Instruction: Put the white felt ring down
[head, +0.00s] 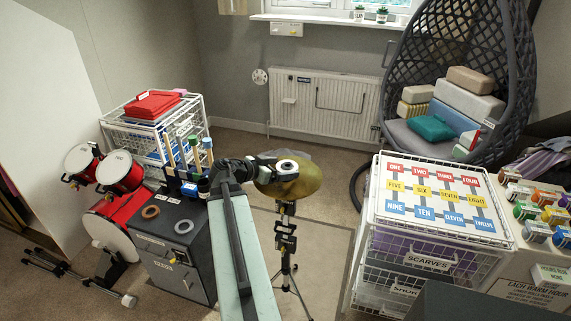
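The white felt ring (287,166) is at the end of my gripper (272,167), over the gold cymbal (300,186). My gripper appears shut on the ring's left side; the fingertips are small and partly hidden. I cannot tell whether the ring touches the cymbal. The cymbal sits on a dark stand (286,235). A brown ring (150,212) and a grey-blue ring (184,227) lie apart on top of the dark cabinet (168,222).
Red drums (110,235) stand left of the cabinet. A blue rack with bottles (187,185) stands at its back. A wire basket unit (440,235) with a number board on top is at right. A hanging chair (450,90) is behind it. Carpet (325,240) is open right of the cymbal stand.

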